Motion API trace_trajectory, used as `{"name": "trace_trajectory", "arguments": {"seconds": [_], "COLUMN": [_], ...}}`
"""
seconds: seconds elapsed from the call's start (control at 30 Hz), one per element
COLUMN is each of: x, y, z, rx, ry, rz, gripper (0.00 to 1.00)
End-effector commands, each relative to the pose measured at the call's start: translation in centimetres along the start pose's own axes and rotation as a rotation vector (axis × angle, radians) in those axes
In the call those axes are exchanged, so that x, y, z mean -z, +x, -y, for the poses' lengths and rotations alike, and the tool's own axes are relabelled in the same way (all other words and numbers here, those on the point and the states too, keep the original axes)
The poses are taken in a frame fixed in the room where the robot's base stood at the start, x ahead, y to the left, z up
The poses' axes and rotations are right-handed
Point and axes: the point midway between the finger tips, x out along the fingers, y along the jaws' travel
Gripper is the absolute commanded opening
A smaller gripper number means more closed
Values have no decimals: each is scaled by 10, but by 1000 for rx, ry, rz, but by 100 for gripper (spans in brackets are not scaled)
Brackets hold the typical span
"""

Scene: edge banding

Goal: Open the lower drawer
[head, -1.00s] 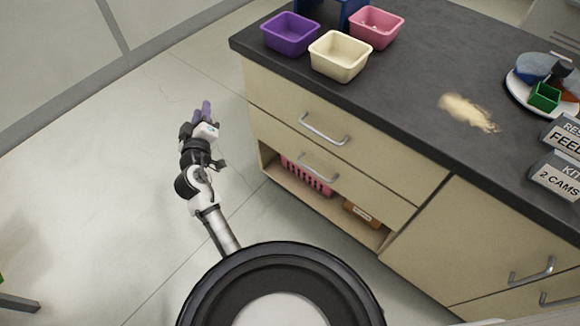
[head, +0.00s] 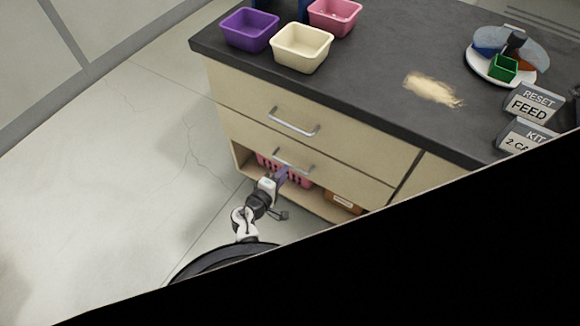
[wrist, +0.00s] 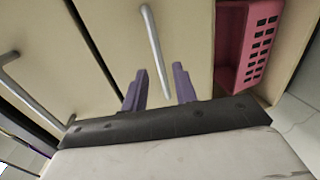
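The lower drawer (head: 333,171) is shut flush in the cabinet, with a silver bar handle (head: 293,160) on its front. In the wrist view the handle (wrist: 155,50) runs down between the two purple fingers. My gripper (head: 282,176) is at the lower drawer's front, close to the left part of the handle. In the wrist view my gripper (wrist: 163,84) is open, with one finger on each side of the handle's line. I cannot tell whether the fingers touch the handle.
The upper drawer (head: 250,111) is shut, with its own handle (head: 293,123). An open shelf below holds a pink basket (head: 299,181) and an orange box (head: 343,203). Purple (head: 249,31) and cream (head: 301,48) bins stand on the counter. A black area covers the lower right view.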

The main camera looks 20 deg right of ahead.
Motion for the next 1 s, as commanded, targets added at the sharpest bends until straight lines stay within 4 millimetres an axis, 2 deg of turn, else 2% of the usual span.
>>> {"name": "trace_trajectory", "arguments": {"seconds": [0.1,0.3,0.7,0.9,1.0], "x": [0,0,1,1,1], "y": [24,48,54,54,54], "z": [1,1,0,0,0], "rx": [-1,0,0,0,0], "ry": [1,1,0,0,0], "rz": [1,0,-2,-2,-2], "gripper": [28,28,28,2,0]}}
